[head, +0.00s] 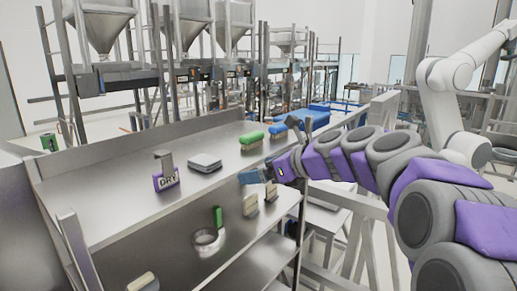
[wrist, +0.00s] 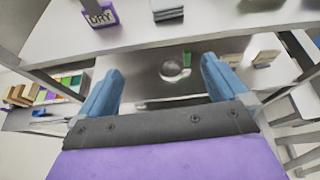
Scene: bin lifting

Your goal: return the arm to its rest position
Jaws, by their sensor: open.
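My arm reaches in from the right of the head view, purple and grey, extended toward the steel shelf unit (head: 110,215). My gripper (head: 268,150) is at the right end of the upper shelf, its fingers spread. In the wrist view, my gripper (wrist: 161,68) shows two light blue fingers wide apart with nothing between them. Beyond the fingers are the shelf unit's levels. Whether a finger touches the shelf edge I cannot tell.
The upper shelf holds a purple DRY holder (head: 166,179), a grey stack (head: 205,163), a green brush (head: 251,139) and a blue brush (head: 280,130). A round metal cup (head: 206,238) is lower down. A railing (head: 350,235) stands below my arm. A white robot arm (head: 440,95) stands behind.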

